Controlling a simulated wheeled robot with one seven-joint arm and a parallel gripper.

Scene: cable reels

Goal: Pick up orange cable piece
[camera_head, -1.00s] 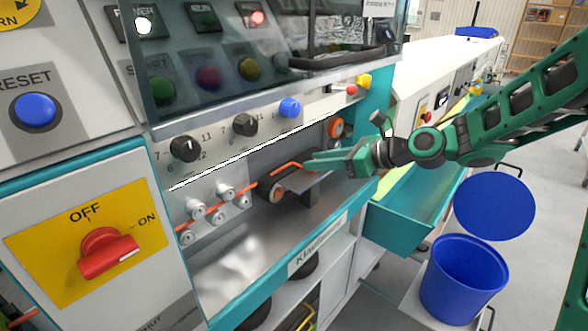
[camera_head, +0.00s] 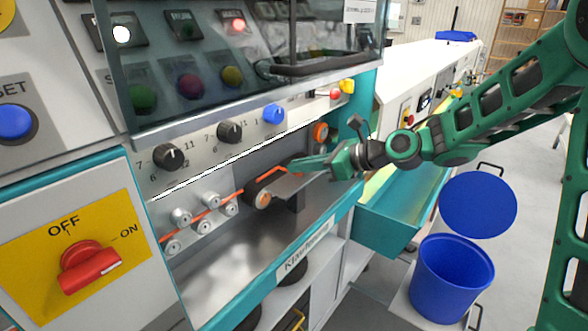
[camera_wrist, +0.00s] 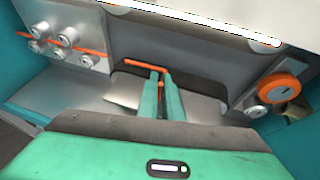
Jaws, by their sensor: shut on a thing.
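The orange cable piece (camera_head: 265,175) is a short, bent strip by the dark belt in the machine's recess. In the wrist view the orange cable piece (camera_wrist: 145,65) runs left from a bend at my fingertips, and a bit of orange shows between the fingers. My gripper (camera_head: 293,165) reaches in from the right and is shut on the piece near its bent end. In the wrist view my gripper (camera_wrist: 162,76) has its two green fingers close together around it. I cannot tell whether the piece is clear of the belt.
Another orange cable (camera_head: 205,213) runs through grey rollers (camera_head: 181,216) to the left. An orange wheel (camera_wrist: 278,88) is at the right in the wrist view. A glass cover (camera_head: 240,60) hangs above the recess. A teal bin (camera_head: 400,205) and blue bucket (camera_head: 452,280) stand to the right.

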